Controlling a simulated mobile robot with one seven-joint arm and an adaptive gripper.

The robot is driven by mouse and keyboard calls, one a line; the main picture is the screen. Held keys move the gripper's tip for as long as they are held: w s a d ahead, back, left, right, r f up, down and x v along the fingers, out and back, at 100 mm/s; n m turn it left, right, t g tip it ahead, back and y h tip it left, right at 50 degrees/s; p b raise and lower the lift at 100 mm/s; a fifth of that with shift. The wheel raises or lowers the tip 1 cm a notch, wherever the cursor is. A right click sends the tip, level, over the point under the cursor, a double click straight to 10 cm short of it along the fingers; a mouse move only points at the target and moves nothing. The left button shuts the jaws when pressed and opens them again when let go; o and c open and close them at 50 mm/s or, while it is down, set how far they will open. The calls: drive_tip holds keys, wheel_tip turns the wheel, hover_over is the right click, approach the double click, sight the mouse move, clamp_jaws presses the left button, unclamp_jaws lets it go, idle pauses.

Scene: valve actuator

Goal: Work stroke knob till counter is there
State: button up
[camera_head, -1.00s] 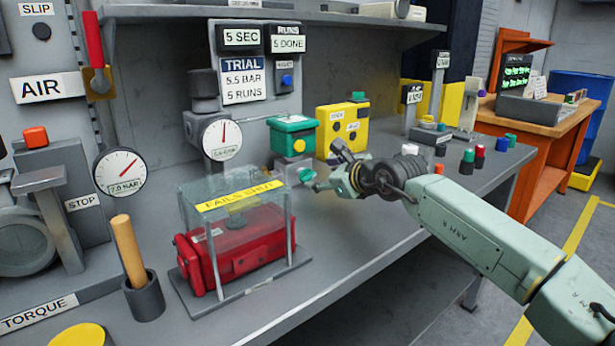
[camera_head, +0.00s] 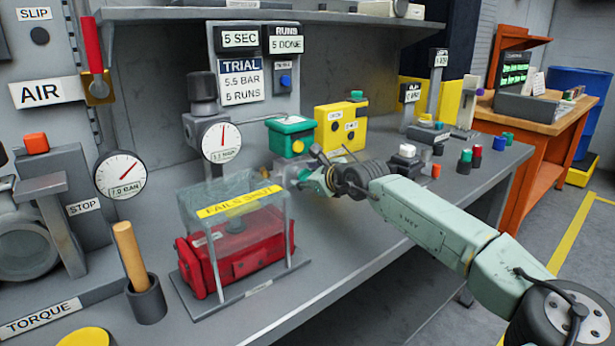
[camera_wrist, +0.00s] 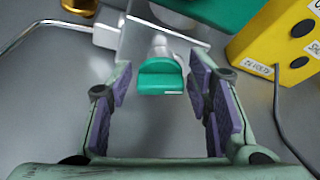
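My gripper (camera_wrist: 160,88) is open, with one purple-padded finger on each side of the knob and gaps between. In the head view my gripper (camera_head: 308,178) is at the right of the clear guard and largely covers the knob. The runs counter (camera_head: 286,45) reads 5 DONE. The trial card (camera_head: 241,80) reads 5.5 BAR, 5 RUNS.
A red actuator (camera_head: 235,248) sits under the clear guard marked FAILS SHUT (camera_head: 240,203). A green box (camera_head: 291,137) and a yellow box (camera_head: 341,128) stand behind my gripper. A cup with a wooden handle (camera_head: 146,298) stands at front left.

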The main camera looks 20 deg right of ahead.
drive_tip(key=c, duration=0.8)
drive_tip(key=shift+d+r+m+y+p, duration=0.15)
drive_tip(key=shift+m+y+p, duration=0.15)
drive_tip(key=shift+m+p, duration=0.2)
drive_tip(key=shift+c, duration=0.2)
drive_tip(key=shift+m+g+y+p, duration=0.3)
drive_tip(key=shift+m+g+y, duration=0.3)
drive_tip(key=shift+m, duration=0.5)
drive_tip(key=o, duration=1.2)
drive_tip(key=shift+c, duration=0.2)
